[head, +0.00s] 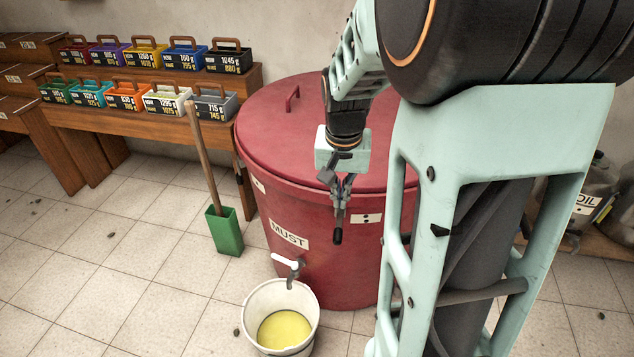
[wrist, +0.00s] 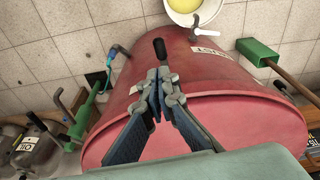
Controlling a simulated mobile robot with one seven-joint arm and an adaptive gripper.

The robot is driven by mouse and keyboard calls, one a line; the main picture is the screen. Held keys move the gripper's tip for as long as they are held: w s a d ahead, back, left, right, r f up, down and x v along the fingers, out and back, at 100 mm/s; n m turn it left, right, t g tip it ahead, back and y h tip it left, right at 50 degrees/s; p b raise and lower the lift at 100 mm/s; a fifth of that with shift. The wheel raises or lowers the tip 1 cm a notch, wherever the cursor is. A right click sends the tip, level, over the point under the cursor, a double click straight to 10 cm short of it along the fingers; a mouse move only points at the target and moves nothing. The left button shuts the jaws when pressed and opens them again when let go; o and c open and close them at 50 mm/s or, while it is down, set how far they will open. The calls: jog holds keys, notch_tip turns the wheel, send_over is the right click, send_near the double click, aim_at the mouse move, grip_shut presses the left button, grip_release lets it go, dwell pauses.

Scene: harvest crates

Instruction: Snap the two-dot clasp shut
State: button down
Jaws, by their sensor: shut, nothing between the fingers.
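The vat (head: 285,215) is dark red with a lid (head: 265,125). A white label with two dots (head: 367,218) is on its side, just below the lid rim. A black-tipped lever (head: 338,236), apparently the two-dot clasp's, hangs left of that label; it also shows in the wrist view (wrist: 160,48). My gripper (head: 341,200) is shut and empty, pointing down at the vat's rim just above the lever. In the wrist view my fingertips (wrist: 160,88) overlap the lever's base. I cannot tell whether they touch it. The clasp's hook is hidden behind my fingers.
A white bucket (head: 250,312) with yellow liquid stands under the tap (head: 290,265). A green box with a wooden handle (head: 223,231) stands left of the vat. Benches (head: 150,120) hold several coloured crates. Grey cans (head: 577,210) stand on the right.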

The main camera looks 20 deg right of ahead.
aim_at(338, 234)
jog(key=f+b, duration=0.1)
jog(key=f, duration=0.3)
jog(key=w+f+b, duration=0.1)
jog(key=f, duration=0.3)
jog(key=w+d+f, duration=0.1)
jog(key=f, duration=0.3)
jog(key=shift+f+b, duration=0.3)
jog(key=shift+b, duration=0.1)
jog(key=shift+f, duration=0.15)
jog(key=shift+b, duration=0.4)
